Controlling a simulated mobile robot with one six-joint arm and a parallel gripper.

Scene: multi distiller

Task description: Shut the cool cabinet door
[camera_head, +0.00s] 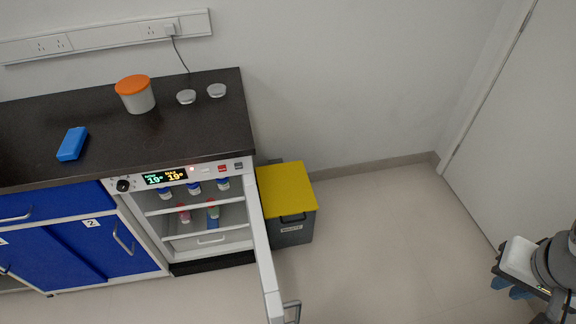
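The cool cabinet (180,215) stands under the dark counter, with a lit display panel on top and bottles on its shelves. Its white door (264,248) stands wide open, swung out from the right side of the cabinet toward the viewer. A metal handle (293,308) shows at the door's outer end, near the bottom edge of the picture. My gripper (511,289) is at the far right, well apart from the door, with blue fingertips pointing left and down. I cannot tell how far its fingers are apart.
A grey bin with a yellow lid (286,184) stands right of the cabinet, behind the open door. Open floor (400,240) lies between the door and my arm. Blue cupboards (95,245) are at left. A white pot with orange lid (136,94) and a blue box (72,143) are on the counter.

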